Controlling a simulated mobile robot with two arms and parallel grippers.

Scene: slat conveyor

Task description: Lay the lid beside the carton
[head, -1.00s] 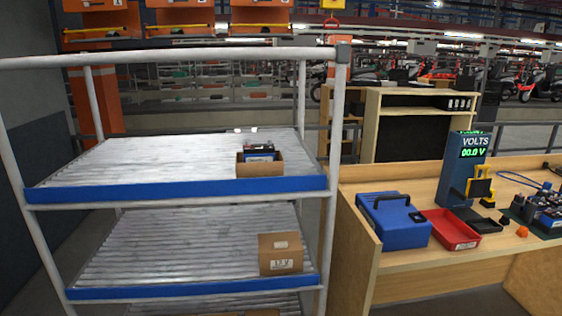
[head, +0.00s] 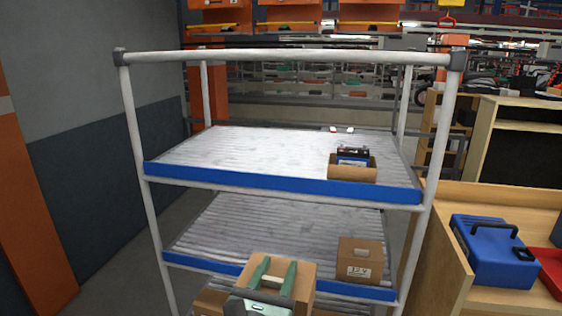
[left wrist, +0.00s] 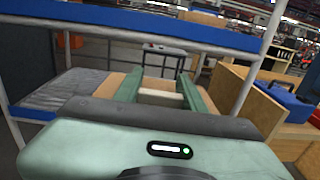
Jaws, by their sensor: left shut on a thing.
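My left gripper (head: 277,264) is low in the head view, in front of the rack. Its green fingers lie over a brown cardboard piece (head: 305,275), which looks like the lid, and are shut on a pale tab at its middle. The left wrist view shows the fingers (left wrist: 161,82) with the pale tab (left wrist: 161,98) between them and brown cardboard around. An open brown carton (head: 352,174) with a dark and blue battery (head: 352,156) in it stands at the right of the upper shelf. The lid's underside is hidden. My right gripper is out of view.
The upper slatted shelf (head: 240,155) is clear left of the carton, behind a blue front edge (head: 280,185). A closed carton (head: 360,262) stands on the shelf below. A bench with a blue toolbox (head: 492,250) is at the right.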

